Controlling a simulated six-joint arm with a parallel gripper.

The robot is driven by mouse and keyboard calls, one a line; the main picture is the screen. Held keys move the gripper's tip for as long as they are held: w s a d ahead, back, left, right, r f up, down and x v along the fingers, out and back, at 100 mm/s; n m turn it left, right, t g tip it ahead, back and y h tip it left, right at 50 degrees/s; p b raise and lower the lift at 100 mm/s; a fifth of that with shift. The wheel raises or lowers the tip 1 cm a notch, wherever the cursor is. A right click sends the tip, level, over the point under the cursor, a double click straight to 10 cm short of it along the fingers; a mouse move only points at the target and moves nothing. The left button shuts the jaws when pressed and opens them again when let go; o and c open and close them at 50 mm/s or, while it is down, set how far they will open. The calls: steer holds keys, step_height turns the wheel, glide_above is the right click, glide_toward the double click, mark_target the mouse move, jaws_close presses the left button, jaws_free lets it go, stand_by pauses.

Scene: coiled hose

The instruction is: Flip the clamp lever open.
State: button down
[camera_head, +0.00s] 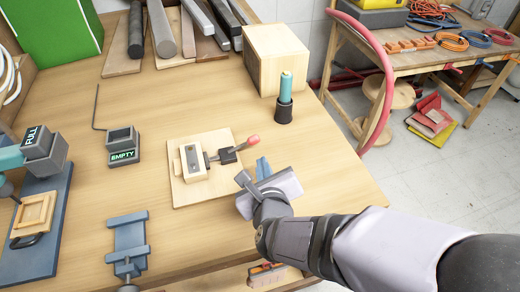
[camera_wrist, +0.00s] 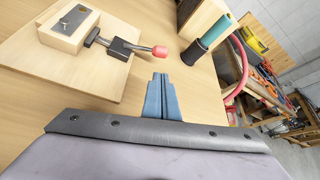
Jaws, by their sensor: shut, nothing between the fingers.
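The toggle clamp (camera_head: 194,160) is a pale wooden block with dark metal parts on a light wooden base board (camera_head: 225,143). Its lever ends in a red tip (camera_head: 252,141) that points right, toward the upper right of the board. In the wrist view the lever's red tip (camera_wrist: 159,51) lies just above my blue fingers, apart from them. My gripper (camera_head: 263,165) is shut and empty, just right of and below the red tip. It also shows in the wrist view (camera_wrist: 160,78), with its fingertips together.
A dark cylinder with a teal top (camera_head: 285,88) stands behind the clamp, next to a wooden box (camera_head: 277,55). A blue vise (camera_head: 129,240) and an EMPTY block (camera_head: 122,145) stand left. A red hose (camera_head: 385,75) hangs beyond the table edge.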

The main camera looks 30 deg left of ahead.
mark_target(257, 142)
steer(key=shift+p+x, duration=0.85)
steer(key=shift+x, duration=4.1)
steer(key=shift+s+a+r+n+t, duration=0.15)
steer(key=shift+r+n+t, duration=0.15)
steer(key=shift+r, duration=0.15)
steer(key=shift+s+a+r+n+t+h, duration=0.1)
steer(key=shift+r+n+t+h, duration=0.1)
steer(key=shift+r+n, duration=0.1)
steer(key=shift+s+a+r+n+t+h, duration=0.1)
steer(key=shift+s+r+n+t+h, duration=0.1)
steer(key=shift+r+n, duration=0.15)
steer(key=shift+s+a+r+n+t+h+b, duration=0.25)
steer(key=shift+r+n+t+b, duration=0.2)
steer(key=shift+n+b, duration=0.15)
steer(key=shift+s+a+r+n+t+h+b, duration=0.15)
steer(key=shift+s+a+r+n+t+b, duration=0.1)
steer(key=shift+r+n+t+b, duration=0.35)
steer(key=s+a+r+n+t+b, duration=0.1)
steer(key=n+b, duration=0.1)
steer(key=b, duration=0.1)
steer(key=s+a+r+n+t+b, duration=0.1)
steer(key=s+a+n+b, duration=0.1)
steer(key=n, duration=0.1)
steer(key=shift+s+a+r+t+b, duration=0.15)
steer(key=shift+r+t+b, duration=0.05)
steer(key=shift+t+b, duration=0.2)
steer(key=shift+s+a, duration=0.1)
